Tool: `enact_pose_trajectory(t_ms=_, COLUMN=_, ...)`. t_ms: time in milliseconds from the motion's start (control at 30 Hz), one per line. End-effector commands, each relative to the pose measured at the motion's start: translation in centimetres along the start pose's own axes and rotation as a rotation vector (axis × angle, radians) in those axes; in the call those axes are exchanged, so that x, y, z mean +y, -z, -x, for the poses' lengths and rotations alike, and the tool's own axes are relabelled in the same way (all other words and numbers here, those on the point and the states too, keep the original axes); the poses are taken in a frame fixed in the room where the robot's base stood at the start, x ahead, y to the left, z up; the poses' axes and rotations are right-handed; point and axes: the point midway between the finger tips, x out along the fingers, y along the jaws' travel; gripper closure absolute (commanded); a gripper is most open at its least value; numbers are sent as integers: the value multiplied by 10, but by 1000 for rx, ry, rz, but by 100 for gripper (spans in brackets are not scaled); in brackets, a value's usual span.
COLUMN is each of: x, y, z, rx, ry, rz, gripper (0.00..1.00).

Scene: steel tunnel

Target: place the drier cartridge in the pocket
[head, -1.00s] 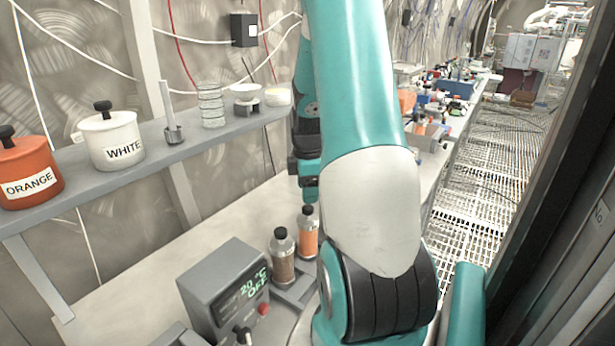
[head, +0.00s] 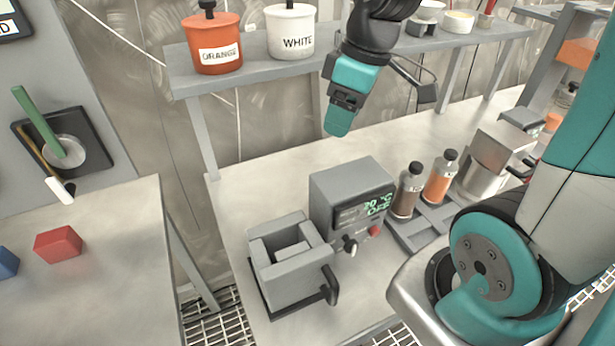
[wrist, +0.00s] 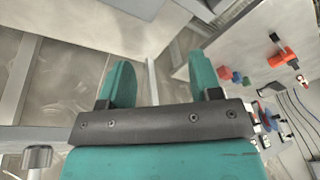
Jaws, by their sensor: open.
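My gripper (head: 338,118) hangs in the air above and behind the grey controller box, its jaws pointing down in the head view. In the wrist view its two teal fingers (wrist: 162,82) stand apart with nothing between them. Two capped clear cylinders stand upright in a grey holder (head: 428,228): one with brown filling (head: 407,193) and one with orange filling (head: 439,180). I cannot tell whether either is the drier cartridge. A grey block (head: 262,278) with a square recess and a dark side handle stands at the front left. I cannot tell whether this recess is the pocket.
The controller box (head: 345,183) reads 20 °C OFF. Orange (head: 213,50) and white (head: 290,30) canisters stand on a shelf above. A red block (head: 58,245) lies on the left table. A floor gap separates the tables. The bench behind the controller is clear.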

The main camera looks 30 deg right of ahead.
Motion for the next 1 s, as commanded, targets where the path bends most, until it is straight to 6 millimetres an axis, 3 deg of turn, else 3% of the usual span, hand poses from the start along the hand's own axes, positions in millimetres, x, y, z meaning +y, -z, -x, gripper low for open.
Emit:
enact_pose_trajectory(t_ms=33, x=-45, y=9, z=0, rx=16, ry=36, rz=16, gripper=42)
enact_pose_trajectory(t_ms=100, x=-94, y=11, z=1, rx=24, ry=87, rz=4, gripper=42)
enact_pose_trajectory(t_ms=200, x=-145, y=4, z=2, rx=22, ry=147, rz=-13, gripper=42)
enact_pose_trajectory(t_ms=300, x=-174, y=-4, z=3, rx=13, ry=185, rz=-27, gripper=42)
enact_pose_trajectory(t_ms=433, x=-187, y=-8, z=3, rx=7, ry=203, rz=-39, gripper=42)
enact_pose_trajectory(t_ms=867, x=-186, y=-7, z=3, rx=7, ry=202, rz=-43, gripper=42)
enact_pose_trajectory(t_ms=967, x=-186, y=-7, z=3, rx=7, ry=201, rz=-43, gripper=57)
enact_pose_trajectory(t_ms=1000, x=-186, y=-7, z=3, rx=7, ry=201, rz=-43, gripper=57)
